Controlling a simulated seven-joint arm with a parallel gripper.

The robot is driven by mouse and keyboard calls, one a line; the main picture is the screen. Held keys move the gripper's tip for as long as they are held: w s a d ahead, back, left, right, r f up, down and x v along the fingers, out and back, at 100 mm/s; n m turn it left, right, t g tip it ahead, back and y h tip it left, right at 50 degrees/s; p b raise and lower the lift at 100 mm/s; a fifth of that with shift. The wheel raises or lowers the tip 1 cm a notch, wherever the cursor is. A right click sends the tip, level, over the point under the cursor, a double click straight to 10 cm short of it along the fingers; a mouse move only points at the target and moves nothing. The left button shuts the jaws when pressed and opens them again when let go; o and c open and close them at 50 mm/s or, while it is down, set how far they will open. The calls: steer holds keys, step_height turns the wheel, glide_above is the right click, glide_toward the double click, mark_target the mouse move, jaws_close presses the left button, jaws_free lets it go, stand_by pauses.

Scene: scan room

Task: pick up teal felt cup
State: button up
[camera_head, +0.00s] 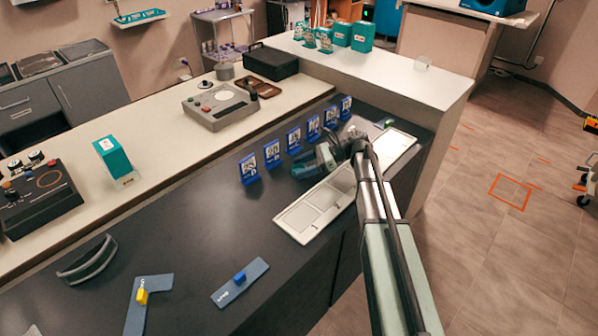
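My gripper (312,166) is low over the dark counter, between the row of blue stand cards and the pale tray. It is small and seen from behind, so I cannot tell whether its fingers are open or shut. A small dark teal shape (304,170) is at the fingertips; it may be the teal felt cup, but it is too small and too covered to be sure. Whether it is held or only beside the fingers cannot be told. A small green item (388,123) shows just beyond my wrist, partly hidden.
Several blue stand cards (272,152) line the counter behind my gripper. A pale sectioned tray (299,216) lies along the front edge. A curved grey-green piece (88,262), a yellow-tabbed bracket (137,304) and a blue-tabbed plate (240,282) lie left. A teal box (113,157) stands on the raised ledge.

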steer(key=c, duration=0.6)
